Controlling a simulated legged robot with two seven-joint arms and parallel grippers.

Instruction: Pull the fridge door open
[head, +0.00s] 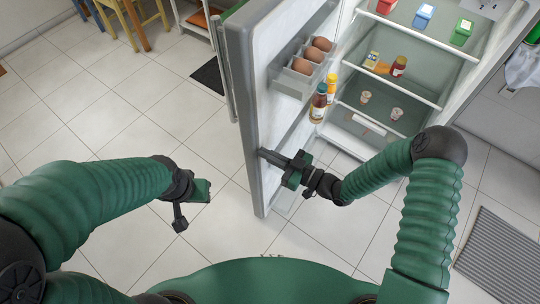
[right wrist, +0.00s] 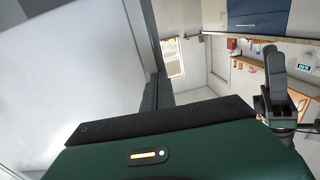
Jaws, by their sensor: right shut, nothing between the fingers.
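The fridge door (head: 258,120) stands wide open, swung out to the left of the fridge body (head: 440,70). Its inner side faces right and carries an egg rack and bottles. My right gripper (head: 266,155) is shut and empty, with its fingertips at the inner side of the door near its free edge; I cannot tell whether they touch. In the right wrist view the pale door panel (right wrist: 70,60) fills the left. The long door handle (head: 225,75) is on the door's outer side, apart from the right gripper. My left gripper (head: 190,210) hangs over the floor, left of the door; its fingers are unclear.
Eggs (head: 308,58) and bottles (head: 320,100) sit in the door shelves. Cartons (head: 423,16) and jars (head: 399,66) stand on the fridge shelves. A grey mat (head: 500,258) lies at right.

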